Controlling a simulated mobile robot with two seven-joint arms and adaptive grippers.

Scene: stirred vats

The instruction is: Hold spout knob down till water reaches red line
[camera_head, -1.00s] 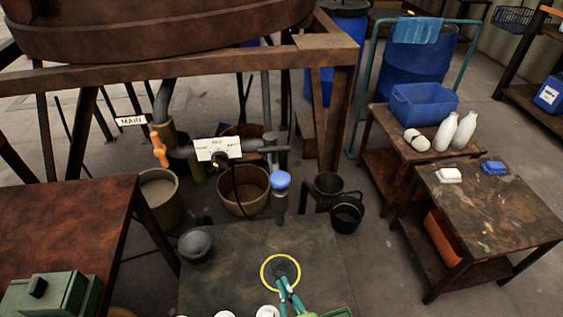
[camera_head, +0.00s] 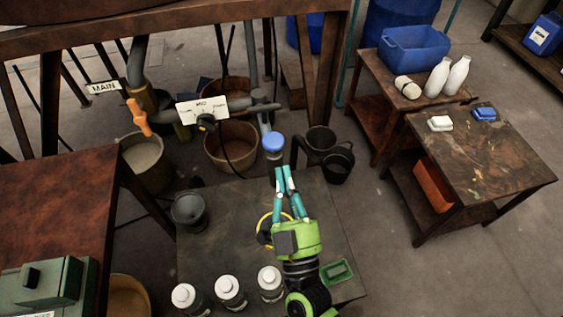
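The spout knob, a round blue cap (camera_head: 273,142), tops a grey spout on the pipe behind the dark bench. My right gripper (camera_head: 282,169), with a green body and teal fingers, reaches over the bench from below. Its fingers lie close together, empty, with the tips just below the cap in the picture; I cannot tell whether they touch the spout. A yellow-rimmed vessel (camera_head: 263,227) stands on the bench, partly hidden by the gripper. I see no red line and no water flow. My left gripper is not in view.
An orange-handled valve (camera_head: 139,117) and a white sign (camera_head: 202,108) are on the pipework. Black buckets (camera_head: 336,163) stand right of the spout.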

